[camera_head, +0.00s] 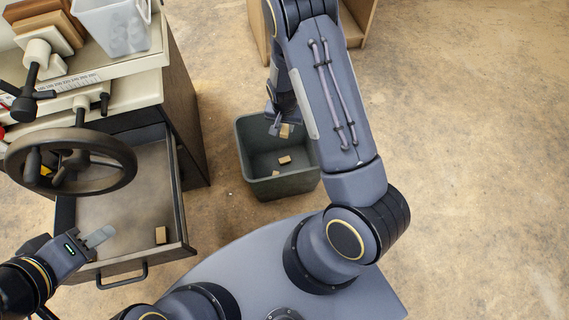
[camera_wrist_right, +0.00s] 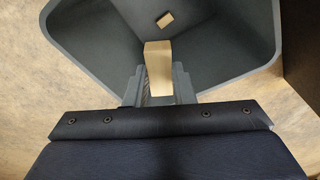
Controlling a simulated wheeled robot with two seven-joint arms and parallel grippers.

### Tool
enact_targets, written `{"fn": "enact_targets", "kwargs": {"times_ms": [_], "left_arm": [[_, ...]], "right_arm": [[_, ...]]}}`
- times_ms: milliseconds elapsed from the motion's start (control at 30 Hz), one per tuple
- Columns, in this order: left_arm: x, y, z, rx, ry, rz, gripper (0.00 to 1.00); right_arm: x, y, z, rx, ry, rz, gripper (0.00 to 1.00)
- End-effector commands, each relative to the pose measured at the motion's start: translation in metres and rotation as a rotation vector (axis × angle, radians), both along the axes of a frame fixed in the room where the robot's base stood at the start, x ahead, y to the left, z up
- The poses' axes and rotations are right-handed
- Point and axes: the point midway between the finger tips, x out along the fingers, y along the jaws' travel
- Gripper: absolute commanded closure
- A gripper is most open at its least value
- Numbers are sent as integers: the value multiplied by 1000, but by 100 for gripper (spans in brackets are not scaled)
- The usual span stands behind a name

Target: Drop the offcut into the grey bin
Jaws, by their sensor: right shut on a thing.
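The grey bin (camera_head: 279,188) stands on the floor right of the open drawer. My right gripper (camera_head: 279,128) is over the bin's far side, pointing down, shut on a light wooden offcut (camera_head: 285,131). In the right wrist view the offcut (camera_wrist_right: 158,66) shows between the fingers (camera_wrist_right: 158,84), with the bin's inside walls (camera_wrist_right: 95,45) around it. Another small wooden block (camera_head: 285,160) lies inside the bin, also visible in the wrist view (camera_wrist_right: 165,20). My left gripper (camera_head: 100,237) is over the drawer's left part; its finger opening is not clear.
A small wooden block (camera_head: 161,235) lies in the open drawer (camera_head: 140,205). A dark handwheel (camera_head: 70,160) stands above the drawer. A translucent tub (camera_head: 112,27) and wooden blocks (camera_head: 45,25) sit on the machine top. The floor at right is clear.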

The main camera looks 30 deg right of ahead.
Motion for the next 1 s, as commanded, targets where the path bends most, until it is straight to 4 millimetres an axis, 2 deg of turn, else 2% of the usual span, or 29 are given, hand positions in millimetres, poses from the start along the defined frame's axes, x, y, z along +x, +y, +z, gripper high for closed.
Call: {"fn": "enact_targets", "kwargs": {"times_ms": [267, 600, 733, 967, 1000], "left_arm": [[0, 0, -13, 0, 0, 0, 64], [0, 0, -43, 0, 0, 0, 64], [0, 0, -47, 0, 0, 0, 64], [0, 0, -46, 0, 0, 0, 64], [0, 0, -46, 0, 0, 0, 64]], "right_arm": [[-2, -2, -21, 0, -1, -19, 99], [-1, -2, -60, -1, -1, -18, 99], [-1, -2, -66, -1, -2, -18, 99], [-1, -2, -65, -1, -2, -17, 99], [-1, -2, -65, -1, -2, -17, 76]]}}
